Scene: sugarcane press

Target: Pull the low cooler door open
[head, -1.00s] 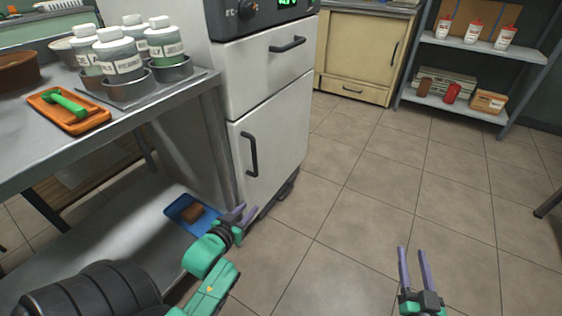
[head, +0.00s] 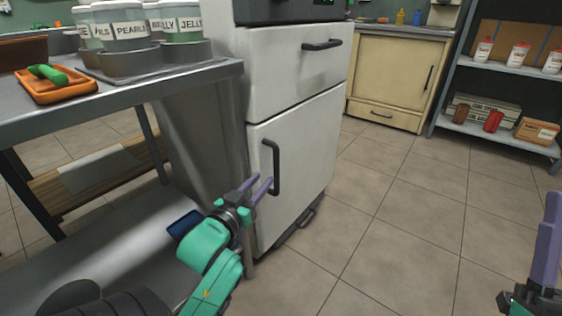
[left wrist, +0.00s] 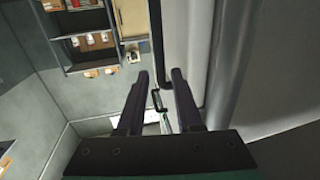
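The low cooler door (head: 305,165) is the white lower door of the tall white unit, and it is shut. Its dark vertical handle (head: 277,168) is near the door's left edge. My left gripper (head: 257,187) is open and empty, with its purple fingertips close to the handle's lower end; I cannot tell whether they touch it. In the left wrist view a dark handle bar (left wrist: 157,48) shows ahead of the two spread fingers. My right gripper (head: 545,245) is at the right edge, partly cut off, over the floor with nothing seen in it.
A steel table (head: 130,92) with jars and an orange tray (head: 58,88) stands left of the cooler, above a low shelf. A drawer (head: 295,68) is above the door. The tiled floor (head: 400,225) to the right is clear. A shelf rack (head: 505,68) stands at the back right.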

